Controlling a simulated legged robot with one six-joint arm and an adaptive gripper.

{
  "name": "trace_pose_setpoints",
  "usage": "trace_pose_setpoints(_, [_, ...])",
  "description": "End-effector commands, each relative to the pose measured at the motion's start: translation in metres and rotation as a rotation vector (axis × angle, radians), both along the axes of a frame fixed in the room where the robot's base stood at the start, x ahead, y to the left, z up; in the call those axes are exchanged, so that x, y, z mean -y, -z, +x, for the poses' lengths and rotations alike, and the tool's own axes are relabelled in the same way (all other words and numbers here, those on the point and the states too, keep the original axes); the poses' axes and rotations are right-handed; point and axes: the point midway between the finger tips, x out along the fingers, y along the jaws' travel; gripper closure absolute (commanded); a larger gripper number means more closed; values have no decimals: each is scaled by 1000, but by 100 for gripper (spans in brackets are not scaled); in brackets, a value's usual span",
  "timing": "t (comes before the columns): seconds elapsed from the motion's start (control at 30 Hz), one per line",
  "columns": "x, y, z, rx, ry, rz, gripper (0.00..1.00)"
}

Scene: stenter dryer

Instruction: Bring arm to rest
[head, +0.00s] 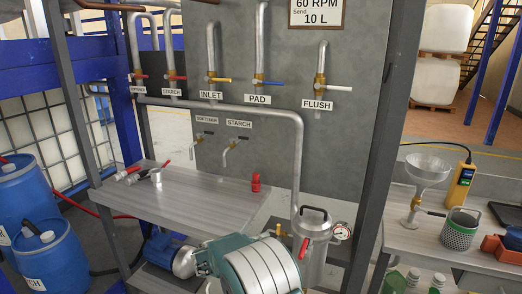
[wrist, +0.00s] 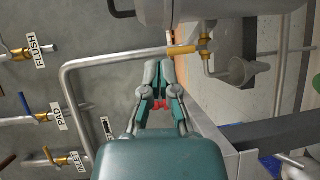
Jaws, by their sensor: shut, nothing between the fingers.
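My gripper (wrist: 158,70) shows in the wrist view, its teal and grey fingers drawn together with nothing held. It is in front of the grey panel (wrist: 75,85), near the bent grey pipe (wrist: 100,62). A patch of red shows between the finger links; I cannot tell what it belongs to. In the head view the fingers cannot be made out; a teal and white part of my arm fills the bottom middle.
The grey panel carries valves marked INLET, PAD and FLUSH (head: 319,95). A metal shelf (head: 190,190) holds a small red item (head: 256,182). A lidded metal pot (head: 312,235) stands close to my arm. Blue drums (head: 50,262) stand left; a side bench (head: 400,238) holds a funnel (head: 428,168).

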Motion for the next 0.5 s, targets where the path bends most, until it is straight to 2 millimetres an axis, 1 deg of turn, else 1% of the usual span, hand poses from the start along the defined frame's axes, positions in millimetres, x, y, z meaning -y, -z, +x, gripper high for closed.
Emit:
trace_pose_setpoints(0.03, [17,-19,-7,-19,40,37,100])
trace_pose_setpoints(0.2, [62,-56,-37,-107,150,169,100])
trace_pose_setpoints(0.37, [100,-87,-74,-174,232,307,100])
trace_pose_setpoints(0.5, [129,-108,-112,-221,284,440,100])
